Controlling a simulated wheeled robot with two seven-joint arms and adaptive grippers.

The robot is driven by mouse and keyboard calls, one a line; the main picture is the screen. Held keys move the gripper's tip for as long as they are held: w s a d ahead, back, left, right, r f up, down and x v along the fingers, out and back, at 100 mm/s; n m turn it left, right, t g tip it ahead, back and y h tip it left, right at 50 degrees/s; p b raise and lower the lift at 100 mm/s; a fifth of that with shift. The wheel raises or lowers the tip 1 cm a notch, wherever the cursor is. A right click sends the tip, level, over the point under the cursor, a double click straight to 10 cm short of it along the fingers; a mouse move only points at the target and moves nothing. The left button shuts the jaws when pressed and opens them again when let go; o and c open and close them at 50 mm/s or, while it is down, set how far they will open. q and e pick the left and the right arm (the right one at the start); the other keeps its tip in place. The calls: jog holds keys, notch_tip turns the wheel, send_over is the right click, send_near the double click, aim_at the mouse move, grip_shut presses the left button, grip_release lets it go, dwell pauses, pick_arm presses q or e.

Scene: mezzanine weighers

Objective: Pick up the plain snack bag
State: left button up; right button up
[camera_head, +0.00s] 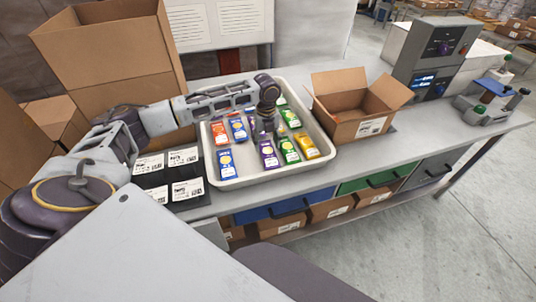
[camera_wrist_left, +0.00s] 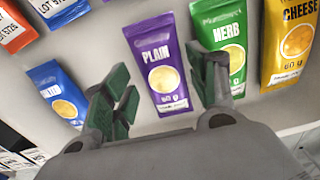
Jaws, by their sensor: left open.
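The plain snack bag (camera_wrist_left: 159,66) is purple with a pale round picture, and its PLAIN label reads clearly in the left wrist view. In the head view this purple bag (camera_head: 268,155) lies in the white tray (camera_head: 225,182), near its front side. My left gripper (camera_wrist_left: 158,82) is open, with one green-padded finger on each side of the bag in the picture; whether it touches cannot be told. In the head view my left gripper (camera_head: 263,132) points down over the tray just behind the bag. My right gripper is not in view.
A green herb bag (camera_wrist_left: 222,42) lies close on the right, with a yellow cheese bag (camera_wrist_left: 290,45) beyond. A blue bag (camera_wrist_left: 58,92) is on the left.

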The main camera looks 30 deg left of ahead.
aim_at(266, 147)
pick_arm(q)
jog(key=shift+w+a+f, duration=0.1)
jog(key=shift+f, duration=1.75)
jog(key=c, duration=0.7)
